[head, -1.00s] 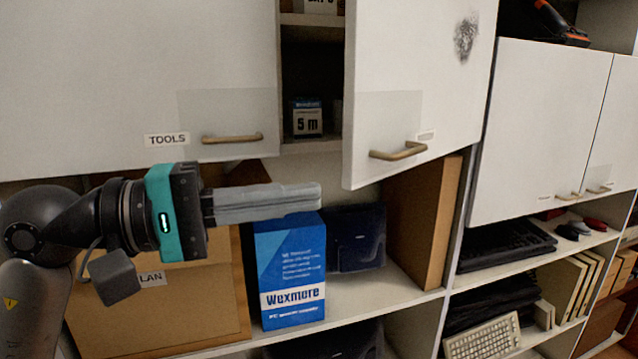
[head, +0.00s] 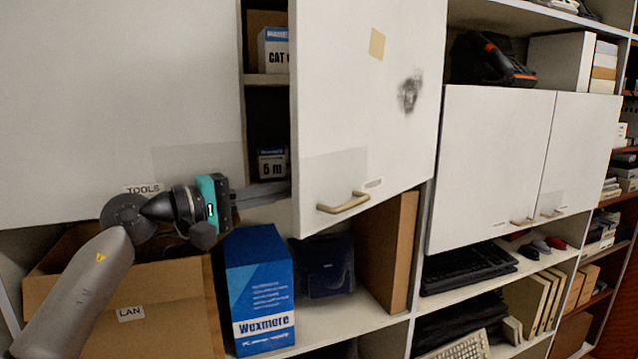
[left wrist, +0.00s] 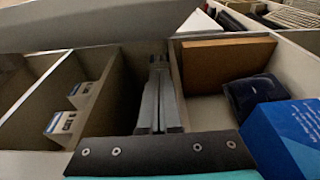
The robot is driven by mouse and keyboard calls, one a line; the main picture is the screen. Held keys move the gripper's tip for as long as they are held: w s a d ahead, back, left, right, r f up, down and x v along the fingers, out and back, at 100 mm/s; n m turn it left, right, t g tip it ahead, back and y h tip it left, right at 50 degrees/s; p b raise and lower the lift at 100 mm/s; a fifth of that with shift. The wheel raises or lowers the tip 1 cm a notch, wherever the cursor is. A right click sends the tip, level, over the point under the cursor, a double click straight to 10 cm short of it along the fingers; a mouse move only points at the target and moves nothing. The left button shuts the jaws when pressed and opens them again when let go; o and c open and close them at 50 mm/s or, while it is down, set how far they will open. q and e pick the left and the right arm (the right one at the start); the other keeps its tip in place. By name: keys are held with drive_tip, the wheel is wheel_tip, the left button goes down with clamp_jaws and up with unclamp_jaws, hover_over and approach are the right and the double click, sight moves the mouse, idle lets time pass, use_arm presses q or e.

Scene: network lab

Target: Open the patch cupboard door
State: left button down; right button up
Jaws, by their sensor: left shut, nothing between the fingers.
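The white cupboard door (head: 350,110) stands ajar, with a dark smudge, a tan note and a brass handle (head: 343,203) low on its front. Its small label is too blurred to read. A dark gap at its left edge shows shelves with a cable box (head: 272,50) and a "5 m" box (head: 271,163). My left gripper (head: 286,190) is shut and empty, its fingertips at the door's lower left edge; whether they touch it I cannot tell. In the left wrist view the shut fingers (left wrist: 158,62) point past the shelf compartments toward the door (left wrist: 90,22). My right gripper is out of view.
A closed door labelled TOOLS (head: 110,90) is on the left. Below stand an open LAN carton (head: 165,310), a blue Wexmore box (head: 258,290), a dark device (head: 325,265) and a brown board (head: 388,250). Closed white cupboards (head: 495,150) are at right.

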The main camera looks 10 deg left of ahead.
sight(319, 193)
use_arm(q)
drive_tip(key=d+p, duration=0.1)
drive_tip(key=d, duration=0.1)
drive_tip(key=d+p, duration=0.1)
drive_tip(key=d, duration=0.1)
drive_tip(key=w+d+p, duration=0.1)
drive_tip(key=d, duration=0.1)
drive_tip(key=shift+d, duration=0.35)
